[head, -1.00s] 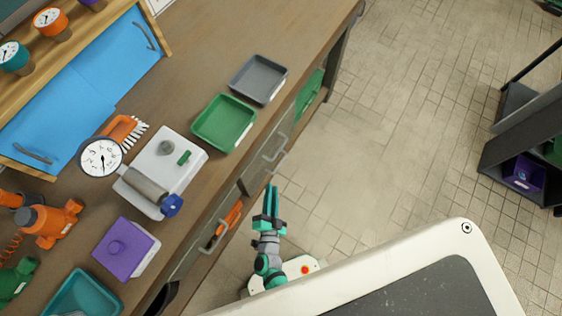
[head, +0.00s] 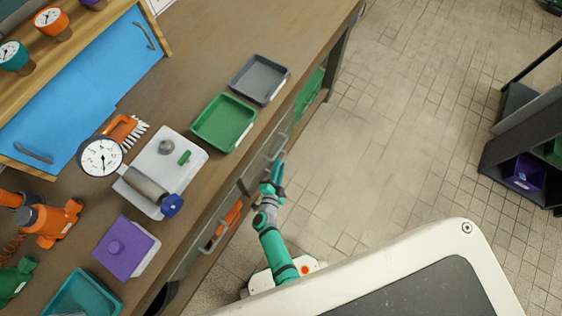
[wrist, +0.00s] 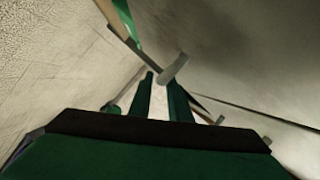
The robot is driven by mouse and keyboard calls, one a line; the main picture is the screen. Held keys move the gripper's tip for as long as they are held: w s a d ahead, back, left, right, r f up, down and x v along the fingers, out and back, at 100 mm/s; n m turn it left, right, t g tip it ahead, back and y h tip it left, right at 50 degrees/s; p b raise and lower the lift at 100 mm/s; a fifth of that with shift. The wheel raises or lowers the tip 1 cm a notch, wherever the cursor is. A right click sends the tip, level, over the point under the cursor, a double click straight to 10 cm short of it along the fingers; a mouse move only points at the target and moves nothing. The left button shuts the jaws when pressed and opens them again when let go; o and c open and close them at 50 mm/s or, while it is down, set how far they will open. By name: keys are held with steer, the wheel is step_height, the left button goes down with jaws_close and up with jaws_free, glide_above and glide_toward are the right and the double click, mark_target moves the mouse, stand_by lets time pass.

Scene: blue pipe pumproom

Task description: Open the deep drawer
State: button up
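The workbench has grey drawer fronts on its right side in the head view. One drawer front (head: 257,163) has a bar handle (head: 284,138), partly covered by my gripper. Another bar handle (head: 216,237) is on a front nearer my base. I cannot tell for sure which drawer is the deep one. My gripper (head: 279,166) is beside the bench, close to the farther handle. In the wrist view my gripper (wrist: 161,88) has its two green fingers apart, with nothing seen held. A grey bar (wrist: 174,69), likely a handle, lies just beyond the fingertips; contact is unclear.
The bench top holds a green tray (head: 225,122), a grey tray (head: 259,79), a white plate with a roller (head: 147,183) and a purple lidded box (head: 126,248). An open dark shelf (head: 500,165) stands at far right. The tiled floor (head: 390,130) between is clear.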

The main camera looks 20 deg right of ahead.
steer(key=shift+x, duration=1.2)
jaws_close()
steer(key=shift+d, duration=0.1)
steer(key=shift+s, duration=0.15)
